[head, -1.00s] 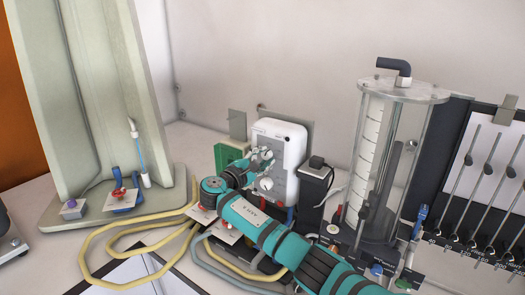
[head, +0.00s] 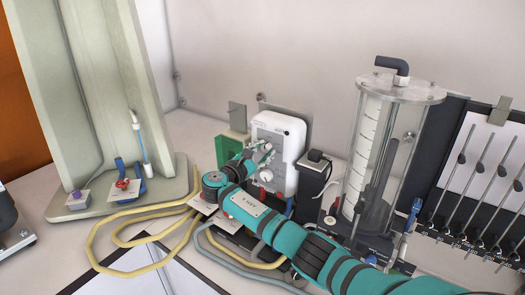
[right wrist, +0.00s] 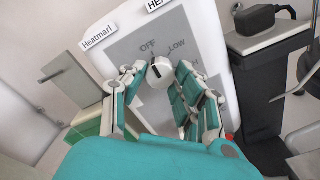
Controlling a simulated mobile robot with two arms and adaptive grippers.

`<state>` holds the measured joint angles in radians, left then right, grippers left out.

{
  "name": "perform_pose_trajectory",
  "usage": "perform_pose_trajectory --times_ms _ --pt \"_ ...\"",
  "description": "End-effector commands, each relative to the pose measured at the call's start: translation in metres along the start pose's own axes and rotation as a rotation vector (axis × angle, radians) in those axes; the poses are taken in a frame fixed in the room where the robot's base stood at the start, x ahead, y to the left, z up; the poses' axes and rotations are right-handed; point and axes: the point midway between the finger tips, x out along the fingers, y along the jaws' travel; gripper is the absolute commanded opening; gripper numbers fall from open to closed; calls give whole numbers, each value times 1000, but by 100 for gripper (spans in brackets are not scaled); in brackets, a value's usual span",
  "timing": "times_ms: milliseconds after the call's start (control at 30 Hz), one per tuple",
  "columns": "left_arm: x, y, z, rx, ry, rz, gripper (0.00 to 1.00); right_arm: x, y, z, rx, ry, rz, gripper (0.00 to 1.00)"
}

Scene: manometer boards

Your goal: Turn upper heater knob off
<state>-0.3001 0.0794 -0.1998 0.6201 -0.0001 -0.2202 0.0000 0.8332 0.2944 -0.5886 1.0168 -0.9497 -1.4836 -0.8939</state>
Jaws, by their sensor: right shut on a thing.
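The white heater (head: 290,133) stands against the wall, with a grey dial panel (right wrist: 120,45) on its front. The upper heater knob (right wrist: 160,73) is white with a dark mark; the words OFF and LOW show above it. I cannot tell its exact setting. My right gripper (right wrist: 161,72) is at the upper knob, one finger on each side, shut on it. In the head view the right gripper (head: 264,152) covers part of the upper panel. A lower knob (head: 266,176) shows below it. My left gripper is not in view.
A black box (head: 312,178) stands just right of the heater, then a clear cylinder (head: 385,160) and a manometer board (head: 480,175). A green block (head: 233,147) is to the left. Yellow hoses (head: 120,218) lie on the table at front left.

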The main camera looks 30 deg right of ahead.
Motion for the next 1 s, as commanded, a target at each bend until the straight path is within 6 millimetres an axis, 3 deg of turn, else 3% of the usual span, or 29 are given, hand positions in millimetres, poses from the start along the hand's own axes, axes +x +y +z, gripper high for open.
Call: perform_pose_trajectory --times_ms 167,200,367,733,1000 --pt "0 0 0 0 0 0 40 -1 -2 -2 -4 2 -2 0" --pt "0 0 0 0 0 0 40 -1 -2 -2 -4 2 -2 34" --pt "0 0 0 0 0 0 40 0 -1 -1 -2 1 -1 53" --pt "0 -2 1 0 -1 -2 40 -10 0 -1 1 3 1 53" --pt "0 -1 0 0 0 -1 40 -64 0 -2 0 6 1 53"
